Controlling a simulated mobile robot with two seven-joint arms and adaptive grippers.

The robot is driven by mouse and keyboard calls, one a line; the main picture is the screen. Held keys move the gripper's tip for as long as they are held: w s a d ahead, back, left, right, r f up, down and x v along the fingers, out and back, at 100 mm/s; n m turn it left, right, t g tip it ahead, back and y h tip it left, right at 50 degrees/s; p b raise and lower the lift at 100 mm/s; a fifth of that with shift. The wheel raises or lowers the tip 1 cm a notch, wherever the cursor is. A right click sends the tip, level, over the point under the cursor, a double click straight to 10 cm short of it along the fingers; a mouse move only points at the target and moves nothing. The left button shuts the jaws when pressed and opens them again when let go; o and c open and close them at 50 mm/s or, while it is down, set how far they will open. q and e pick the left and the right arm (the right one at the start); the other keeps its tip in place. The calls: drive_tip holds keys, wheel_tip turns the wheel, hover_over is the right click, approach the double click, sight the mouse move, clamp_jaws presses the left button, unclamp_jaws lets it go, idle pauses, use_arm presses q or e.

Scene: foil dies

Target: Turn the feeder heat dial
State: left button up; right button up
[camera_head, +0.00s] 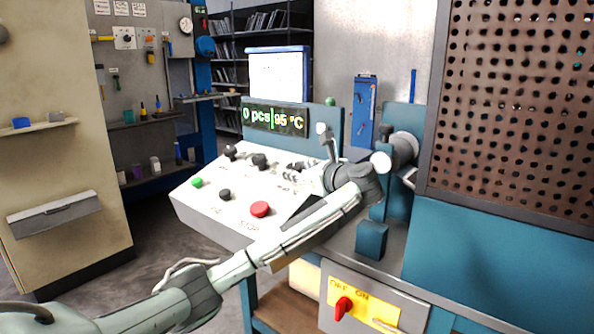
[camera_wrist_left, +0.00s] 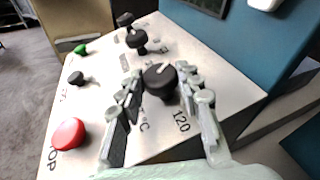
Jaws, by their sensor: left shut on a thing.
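The feeder heat dial (camera_wrist_left: 158,78) is a black knob with a white pointer line on the pale sloped control panel (camera_head: 213,213). "°C" and "120" are printed beside it in the left wrist view. My left gripper (camera_wrist_left: 163,88) has its fingers on either side of the knob and is shut on it. In the head view, my left gripper (camera_head: 300,172) is at the panel's right part, and its fingers hide most of the dial. The display (camera_head: 275,117) above the panel reads "0 pcs" and "95 °C". My right gripper is in neither view.
A red stop button (camera_head: 260,209), a green button (camera_head: 197,183) and several black knobs (camera_head: 260,160) share the panel. A metal lever with a pale ball (camera_head: 322,128) stands behind my gripper. A red OFF/ON switch (camera_head: 343,306) is below. A perforated guard (camera_head: 520,110) stands at the right.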

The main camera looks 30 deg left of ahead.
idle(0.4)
use_arm(q)
drive_tip(key=o, duration=1.1)
drive_tip(key=shift+a, duration=0.1)
drive_tip(key=shift+o, duration=0.2)
drive_tip(key=v, duration=1.2)
